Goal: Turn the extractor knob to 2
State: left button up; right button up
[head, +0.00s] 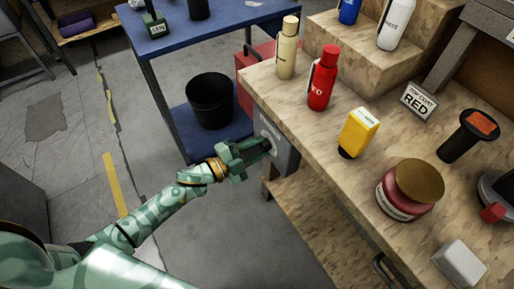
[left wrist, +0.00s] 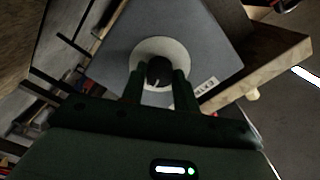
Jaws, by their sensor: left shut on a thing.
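The extractor control box (head: 284,157) is a grey box on the end of the wooden workbench, beside the front left corner. In the left wrist view its grey face (left wrist: 205,45) carries a pale round dial (left wrist: 151,45) with a dark knob (left wrist: 159,70) in the middle. A light pointer mark shows on the knob, but I cannot read any numbers on the dial. A white label (left wrist: 207,87) beside it reads "EXTR", partly hidden. My left gripper (head: 262,146) is shut on the knob, one finger at each side. My right gripper is not in view.
The wooden workbench (head: 300,92) holds a beige bottle (head: 287,50), a red bottle (head: 322,80), a yellow container (head: 358,132) and a red jar (head: 400,200). A black bin (head: 210,101) stands on the blue table's lower shelf. Open floor lies around my left arm.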

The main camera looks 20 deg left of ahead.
pick_arm(q)
jog(key=shift+m, duration=0.6)
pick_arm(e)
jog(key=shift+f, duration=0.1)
pick_arm(q)
jog(key=o, duration=1)
jog(key=shift+s, duration=0.15)
jog(key=p+v, duration=0.2)
jog(key=v, duration=1.4)
jog(key=shift+a, duration=0.1)
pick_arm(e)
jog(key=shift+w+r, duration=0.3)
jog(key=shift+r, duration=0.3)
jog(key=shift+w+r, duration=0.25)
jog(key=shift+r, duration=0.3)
